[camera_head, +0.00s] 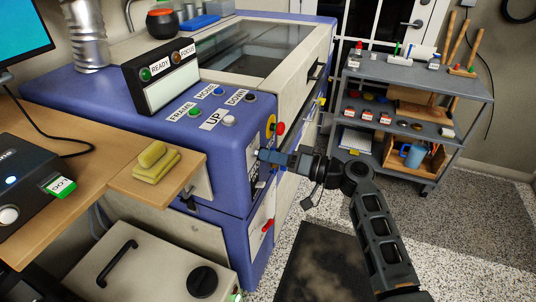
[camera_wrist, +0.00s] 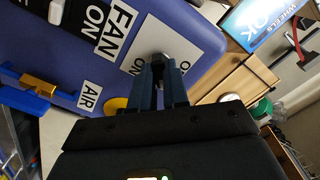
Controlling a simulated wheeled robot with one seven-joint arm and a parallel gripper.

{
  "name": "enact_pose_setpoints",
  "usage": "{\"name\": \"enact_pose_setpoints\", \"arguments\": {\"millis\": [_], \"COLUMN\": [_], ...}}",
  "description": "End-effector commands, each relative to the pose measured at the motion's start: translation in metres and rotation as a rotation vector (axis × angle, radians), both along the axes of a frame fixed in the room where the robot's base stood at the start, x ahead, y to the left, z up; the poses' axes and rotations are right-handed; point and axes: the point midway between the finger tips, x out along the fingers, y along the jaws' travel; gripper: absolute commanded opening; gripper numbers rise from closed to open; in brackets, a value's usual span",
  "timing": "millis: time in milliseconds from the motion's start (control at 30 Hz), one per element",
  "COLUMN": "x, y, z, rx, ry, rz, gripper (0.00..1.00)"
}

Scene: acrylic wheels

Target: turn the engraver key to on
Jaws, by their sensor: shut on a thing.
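The blue and cream engraver (camera_head: 190,95) fills the middle of the head view. My gripper (camera_head: 262,154) reaches its front face from the right, below a red button (camera_head: 280,128). In the wrist view my gripper (camera_wrist: 163,68) is shut on the dark key (camera_wrist: 158,58), in front of a white plate (camera_wrist: 143,40) lettered "ON". My fingers hide most of the key and part of the plate's lettering, so I cannot tell which way the key points. The key is hidden in the head view.
Beside the plate are the "FAN ON" label (camera_wrist: 108,28) and "AIR" label (camera_wrist: 91,97). A red handle (camera_head: 267,225) sits lower on the engraver. Yellow sponges (camera_head: 154,162) lie on the wooden bench at left.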

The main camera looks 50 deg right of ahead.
Motion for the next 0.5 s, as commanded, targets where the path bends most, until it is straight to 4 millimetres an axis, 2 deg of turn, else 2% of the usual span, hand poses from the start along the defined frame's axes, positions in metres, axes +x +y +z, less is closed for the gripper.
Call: {"name": "enact_pose_setpoints", "arguments": {"millis": [500], "x": [-0.0004], "y": [0.0006], "z": [0.0013], "rx": [0.313], "ry": [0.116], "rz": [0.001], "gripper": [0.00]}}
